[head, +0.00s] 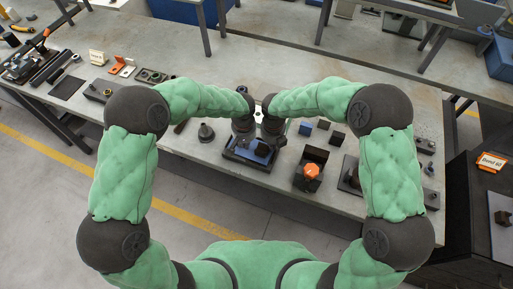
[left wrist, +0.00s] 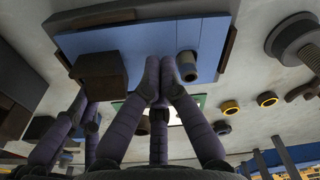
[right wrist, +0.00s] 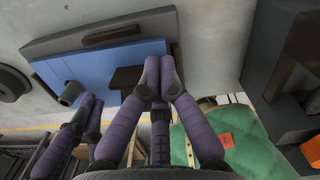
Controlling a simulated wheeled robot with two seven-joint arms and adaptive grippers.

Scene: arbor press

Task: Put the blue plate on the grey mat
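The blue plate (head: 249,157) lies at the front of the bench, on a dark base. It bears a dark block and a small grey cylinder. The left wrist view shows the plate (left wrist: 135,40) too, and the right wrist view shows it (right wrist: 95,72). My left gripper (head: 243,127) and right gripper (head: 271,128) are side by side at its far edge, fingertips at or over it. Whether they clamp it is unclear. A dark grey mat (head: 68,87) lies at the bench's left; a grey sheet (head: 503,224) lies on the black cabinet at right. I cannot tell which is the task's mat.
A dark block with an orange knob (head: 311,171) stands right of the plate. A dark weight-like part (head: 206,132) stands to its left. Small blue and dark blocks (head: 306,128) stand behind the orange-knobbed block. The black cabinet (head: 470,200) is at far right.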

